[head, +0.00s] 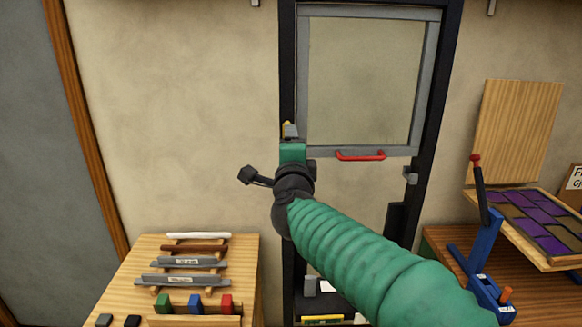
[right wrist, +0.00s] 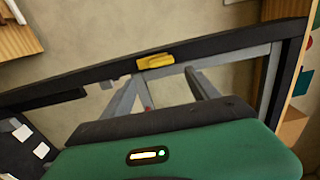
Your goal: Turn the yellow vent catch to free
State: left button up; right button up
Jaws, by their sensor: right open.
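The yellow vent catch (right wrist: 155,61) sits on the dark frame beside the grey-framed window in the right wrist view. In the head view only a sliver of the catch (head: 286,126) shows, behind my right gripper (head: 291,131). My right gripper is at the left side of the window frame, just in front of the catch. In the right wrist view its grey fingers (right wrist: 164,76) are apart, with the catch just beyond their tips. They look empty; I cannot tell whether they touch the catch. My left gripper is not in view.
The window (head: 362,80) has a red handle (head: 360,156) at its bottom edge. A wooden bench (head: 135,285) with bars and coloured blocks stands at lower left. A tilted purple panel (head: 535,221) and a blue clamp stand (head: 478,258) are at right. The wall left of the frame is clear.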

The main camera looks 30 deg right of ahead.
jog(key=v, duration=0.8)
jog(key=shift+s+a, duration=0.15)
jog(key=shift+a, duration=0.05)
